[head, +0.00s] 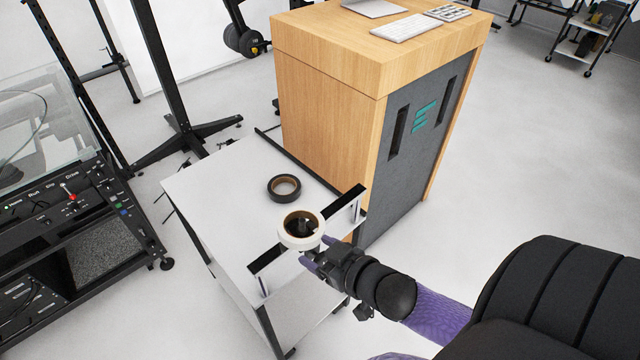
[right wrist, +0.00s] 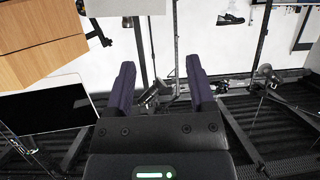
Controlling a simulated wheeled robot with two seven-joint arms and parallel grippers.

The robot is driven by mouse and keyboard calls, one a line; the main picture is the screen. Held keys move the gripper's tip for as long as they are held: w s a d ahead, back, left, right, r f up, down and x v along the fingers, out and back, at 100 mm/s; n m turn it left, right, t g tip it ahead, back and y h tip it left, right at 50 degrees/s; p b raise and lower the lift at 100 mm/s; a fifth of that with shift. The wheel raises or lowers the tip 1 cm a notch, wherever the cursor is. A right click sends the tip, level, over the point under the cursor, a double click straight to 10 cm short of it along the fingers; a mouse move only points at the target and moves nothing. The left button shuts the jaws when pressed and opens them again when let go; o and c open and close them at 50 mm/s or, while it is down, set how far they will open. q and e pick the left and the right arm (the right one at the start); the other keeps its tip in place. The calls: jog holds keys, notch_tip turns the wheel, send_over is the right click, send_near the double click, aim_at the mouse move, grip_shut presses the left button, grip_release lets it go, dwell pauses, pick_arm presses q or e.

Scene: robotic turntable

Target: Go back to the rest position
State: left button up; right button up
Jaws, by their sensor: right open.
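My right gripper (head: 317,254) is at the front right edge of a white table (head: 215,200), just below a white ring-shaped roll (head: 287,240) in the head view. Its purple fingers are apart, and the right wrist view shows nothing between them (right wrist: 160,68). I cannot tell whether the gripper touches the roll. The roll is at the middle of a black bar (head: 268,259) along the table's edge, with a dark centre. A black tape roll (head: 284,197) lies flat on the table. My left gripper is not in view.
A wooden cabinet (head: 325,110) with a dark grey front stands behind the table, with a keyboard (head: 407,28) on top. A black equipment rack (head: 75,210) with a clear cover stands at the left. Open pale floor (head: 520,170) lies to the right.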

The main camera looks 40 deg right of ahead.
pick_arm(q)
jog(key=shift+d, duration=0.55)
pick_arm(e)
jog(key=shift+f, duration=0.15)
jog(key=s+d+f+g+h+b, duration=0.1)
jog(key=s+f+g+b, duration=0.3)
jog(key=f, duration=0.8)
jog(key=s+d+f+g+h+b, duration=0.1)
jog(key=s+f+g+b, duration=0.15)
jog(key=s+f, duration=0.7)
pick_arm(q)
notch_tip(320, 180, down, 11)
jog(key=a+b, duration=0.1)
jog(key=b, duration=0.3)
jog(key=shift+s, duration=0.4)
pick_arm(e)
jog(key=s+a+f+g, duration=0.3)
jog(key=s+f, duration=0.4)
jog(key=f, duration=0.1)
jog(key=s+a+f+g, duration=0.2)
jog(key=s+f+g, duration=0.1)
jog(key=s+f, duration=0.4)
notch_tip(320, 180, down, 2)
jog(key=shift+s+a+f+n, duration=0.1)
jog(key=shift+s+a+n, duration=0.2)
jog(key=shift+s+a, duration=0.1)
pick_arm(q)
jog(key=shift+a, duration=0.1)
